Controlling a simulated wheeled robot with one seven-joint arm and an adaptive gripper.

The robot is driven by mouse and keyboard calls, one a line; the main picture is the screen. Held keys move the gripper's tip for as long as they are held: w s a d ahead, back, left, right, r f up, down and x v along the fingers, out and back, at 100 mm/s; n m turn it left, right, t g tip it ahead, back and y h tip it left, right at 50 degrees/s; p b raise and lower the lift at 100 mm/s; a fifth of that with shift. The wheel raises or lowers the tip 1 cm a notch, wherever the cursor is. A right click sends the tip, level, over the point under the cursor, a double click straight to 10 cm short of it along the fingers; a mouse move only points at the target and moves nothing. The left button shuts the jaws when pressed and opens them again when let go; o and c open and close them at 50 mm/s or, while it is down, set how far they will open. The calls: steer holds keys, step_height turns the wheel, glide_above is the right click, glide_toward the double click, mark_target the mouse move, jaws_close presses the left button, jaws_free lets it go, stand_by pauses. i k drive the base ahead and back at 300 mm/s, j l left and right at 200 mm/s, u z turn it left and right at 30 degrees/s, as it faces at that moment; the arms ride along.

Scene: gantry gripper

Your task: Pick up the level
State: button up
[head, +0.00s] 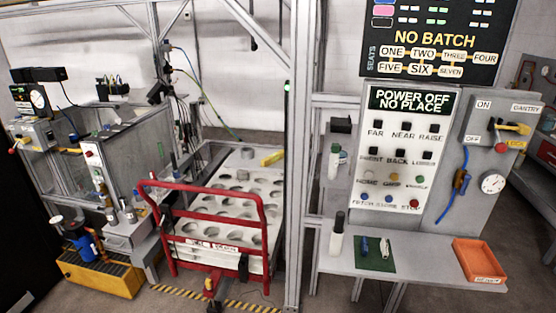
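A small yellow bar (272,158), which looks like the level, lies at the far right corner of a pale plate with round holes (247,180). It is small in the picture, so I cannot make out any vial or markings. Nothing is seen touching it from above. My gripper is not in the head view.
A red cart frame (205,186) stands in front of the plate, and a grey post (297,150) stands right of it. At right, a shelf (345,257) holds a green mat (375,262) with small items and an orange tray (480,260) below a control panel (408,150).

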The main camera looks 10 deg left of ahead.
mark_target(271, 159)
steer(key=i+j+z, duration=0.15)
steer(key=j+z, duration=1)
steer(key=j, duration=4.05)
